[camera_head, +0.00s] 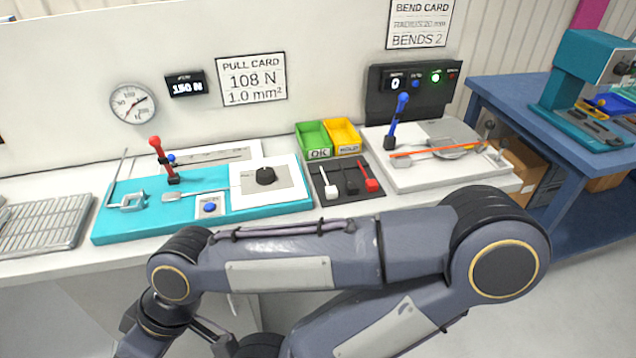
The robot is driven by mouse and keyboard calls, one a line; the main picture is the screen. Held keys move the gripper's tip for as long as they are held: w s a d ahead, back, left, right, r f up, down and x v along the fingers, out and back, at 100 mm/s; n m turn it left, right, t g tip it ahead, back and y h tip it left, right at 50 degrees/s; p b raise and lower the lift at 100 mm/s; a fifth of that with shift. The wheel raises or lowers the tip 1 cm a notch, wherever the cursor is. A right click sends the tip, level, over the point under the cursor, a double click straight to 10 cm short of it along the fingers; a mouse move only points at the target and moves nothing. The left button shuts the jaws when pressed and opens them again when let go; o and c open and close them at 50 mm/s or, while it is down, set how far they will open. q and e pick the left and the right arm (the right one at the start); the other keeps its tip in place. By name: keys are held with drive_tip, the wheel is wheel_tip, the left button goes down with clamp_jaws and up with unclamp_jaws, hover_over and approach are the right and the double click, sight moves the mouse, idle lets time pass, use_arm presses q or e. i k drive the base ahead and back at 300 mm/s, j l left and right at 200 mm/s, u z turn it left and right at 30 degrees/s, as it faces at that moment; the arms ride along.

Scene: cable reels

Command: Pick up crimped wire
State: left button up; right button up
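A thin orange-red strand (435,151) lies across the white bend fixture (400,181) at the right of the bench; I cannot tell whether it is the crimped wire. A thin pale rod with a flat end (172,197) lies on the teal pull tester (115,232). One arm of mine, apparently the right, crosses the foreground with its elbow at the right. Its wrist is folded down at the lower left, and dark parts there reach the bottom edge. I cannot make out its fingertips or anything held in them. My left gripper is not in view.
Red (157,146) and blue (401,106) levers stand upright. A wire rack (45,226) lies at left. A blue table (510,95) with a teal machine (585,75) stands at right.

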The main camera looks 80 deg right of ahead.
sight(351, 188)
drive_tip(key=z, duration=3.15)
